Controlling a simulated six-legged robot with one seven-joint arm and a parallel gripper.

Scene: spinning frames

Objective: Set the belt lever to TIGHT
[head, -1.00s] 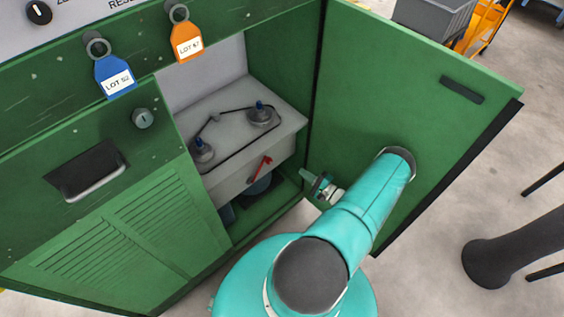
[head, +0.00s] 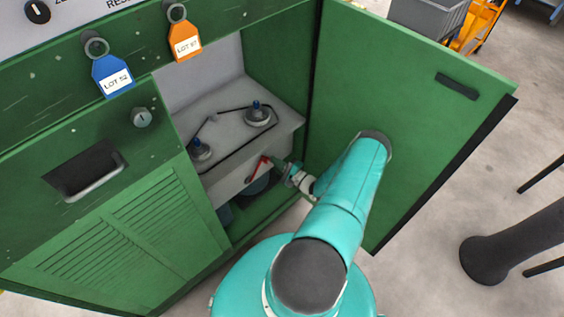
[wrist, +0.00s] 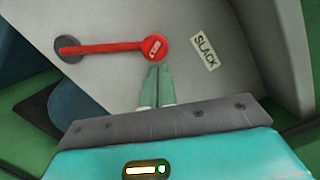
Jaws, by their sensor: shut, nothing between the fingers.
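The red belt lever (wrist: 110,47) is on the grey front plate of the machine inside the open cabinet. In the wrist view its dark pivot (wrist: 67,49) is at left and its round red knob (wrist: 155,47) is at right, near a SLACK label (wrist: 205,52). No TIGHT label shows. My gripper (wrist: 158,70) is shut and empty, its fingertips right at the knob's lower edge; I cannot tell whether they touch. In the head view the lever (head: 257,168) slants up to the right, with my gripper (head: 279,166) just right of it.
The open green door (head: 400,110) stands right of my arm. The closed green panel (head: 110,200) bounds the opening on the left. A belt (head: 235,150) runs around spindles on the grey deck above the lever. Blue (head: 113,77) and orange (head: 185,42) tags hang above.

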